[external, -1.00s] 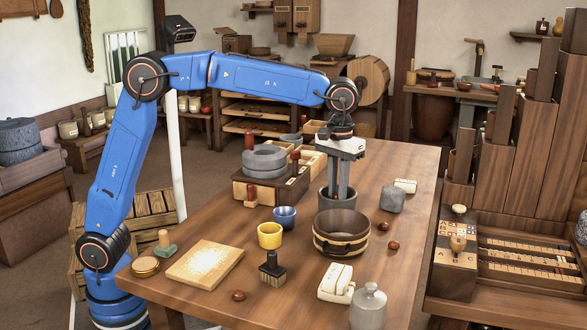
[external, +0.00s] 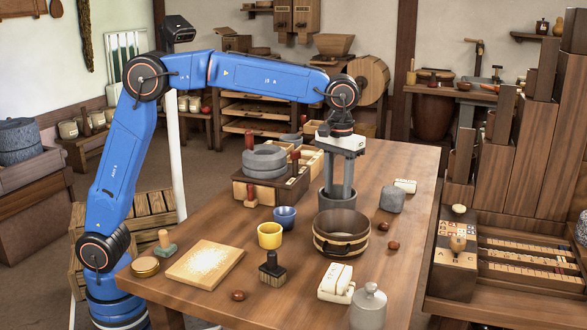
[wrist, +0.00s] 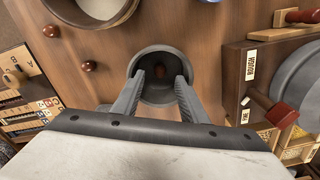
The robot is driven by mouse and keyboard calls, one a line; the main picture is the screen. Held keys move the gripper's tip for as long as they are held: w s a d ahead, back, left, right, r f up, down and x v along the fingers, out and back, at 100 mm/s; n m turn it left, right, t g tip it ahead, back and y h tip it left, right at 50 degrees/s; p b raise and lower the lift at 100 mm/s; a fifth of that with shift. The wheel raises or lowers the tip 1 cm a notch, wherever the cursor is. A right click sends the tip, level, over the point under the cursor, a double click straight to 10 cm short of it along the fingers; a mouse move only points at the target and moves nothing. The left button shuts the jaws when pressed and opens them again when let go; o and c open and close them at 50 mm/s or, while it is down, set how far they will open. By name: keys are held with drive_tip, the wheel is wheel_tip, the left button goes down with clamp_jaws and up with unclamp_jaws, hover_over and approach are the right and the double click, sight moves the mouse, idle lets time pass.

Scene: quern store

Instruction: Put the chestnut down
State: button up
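A brown chestnut (wrist: 183,75) lies inside a grey stone pot (external: 326,202), seen down in the pot's dark hollow in the wrist view; in the external view the pot wall hides it. My gripper (wrist: 161,79) points down into the pot with its two fingers spread apart. Other chestnuts lie loose on the wooden table: one (external: 385,226) and another (external: 393,245) right of the wooden tub, and one (external: 238,295) near the front.
The banded wooden tub (external: 341,246) stands just in front of the pot. A box with a grey quern (external: 264,165) is to the left. A grey stone block (external: 392,199) is to the right. Yellow (external: 270,236) and blue (external: 285,217) cups stand left of the tub.

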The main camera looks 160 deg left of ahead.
wheel_tip(320, 180, up, 6)
idle(0.5)
drive_tip(key=shift+r, duration=0.15)
drive_tip(key=w+d+r+m, duration=0.1)
drive_tip(key=w+d+m, duration=0.25)
drive_tip(key=d, duration=0.55)
drive_tip(key=w+d+r+m, duration=0.2)
drive_tip(key=w+d, duration=0.2)
drive_tip(key=d, duration=0.6)
drive_tip(key=d+f+m+t+y, duration=0.15)
drive_tip(key=d+m, duration=0.35)
drive_tip(key=d, duration=1.4)
drive_tip(key=s+d+f+m+t, duration=0.1)
drive_tip(key=s+d+f+m, duration=0.15)
drive_tip(key=d, duration=0.55)
drive_tip(key=s+d+f+m+t, duration=0.1)
drive_tip(key=s+d+m, duration=0.25)
drive_tip(key=d, duration=0.35)
drive_tip(key=s+d+f+m+t+h, duration=0.1)
drive_tip(key=s+d+f+m, duration=0.5)
drive_tip(key=s+d+f, duration=0.5)
drive_tip(key=shift+s+d, duration=0.3)
